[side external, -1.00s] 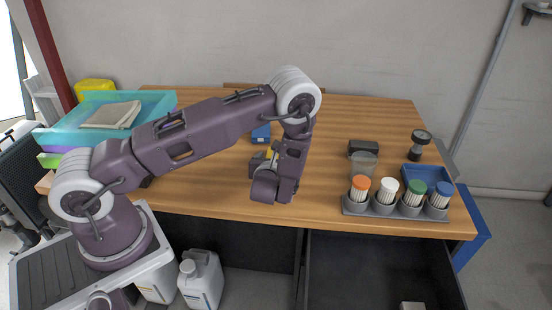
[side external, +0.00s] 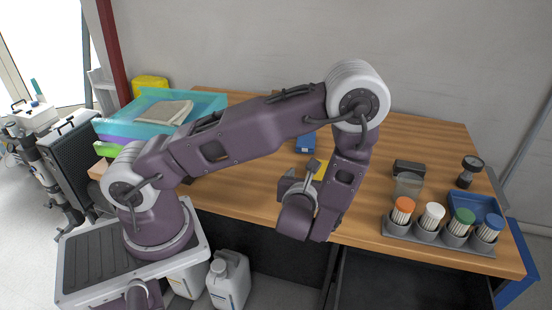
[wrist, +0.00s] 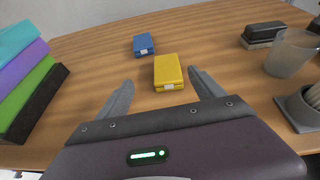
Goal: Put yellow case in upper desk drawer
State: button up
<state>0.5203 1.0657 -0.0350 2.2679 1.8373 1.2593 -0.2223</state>
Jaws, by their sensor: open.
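The yellow case (wrist: 168,72) lies flat on the wooden desk in the wrist view, ahead of and between my two spread fingers. In the side external view the yellow case (side external: 321,170) is partly hidden behind my wrist. My gripper (wrist: 160,76) is open and empty, with its fingers on either side of the line toward the case; contact is not visible. In the side external view my gripper (side external: 302,178) is near the desk's front edge. A dark drawer (side external: 395,285) stands open under the desktop at the right, cut off by the frame's bottom.
A blue case (wrist: 143,44) lies behind and left of the yellow one. Stacked trays (side external: 165,112) with a cloth stand at the left. At the right are a holder with several capped bottles (side external: 440,238), a clear cup (wrist: 290,55) and a black block (wrist: 265,32).

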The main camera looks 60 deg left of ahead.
jog(key=s+a+r+n+g+y, duration=0.1)
jog(key=s+a+r+n+g, duration=0.25)
jog(key=s+r+n, duration=0.2)
jog(key=s+a+r+n+g+y, duration=0.1)
jog(key=s+a+r+n+g, duration=0.1)
jog(key=s+r+n+g, duration=0.4)
jog(key=s+d+r+n+t+h, duration=0.1)
jog(key=s+d+r+n+h, duration=0.4)
jog(key=s+d+n+h, duration=0.2)
jog(key=s+n, duration=0.2)
jog(key=n, duration=0.1)
jog(key=shift+s+r+n+h, duration=0.15)
jog(key=shift+r+n+h, duration=0.1)
jog(key=shift+n+h, duration=0.15)
jog(key=o, duration=0.4)
jog(key=d+r+n+t+h, duration=0.4)
jog(key=d+r+t, duration=0.1)
jog(key=d, duration=0.2)
jog(key=shift+s+d+r, duration=0.2)
jog(key=shift+s+d, duration=0.1)
jog(key=shift+s, duration=0.05)
jog(key=shift+o, duration=0.4)
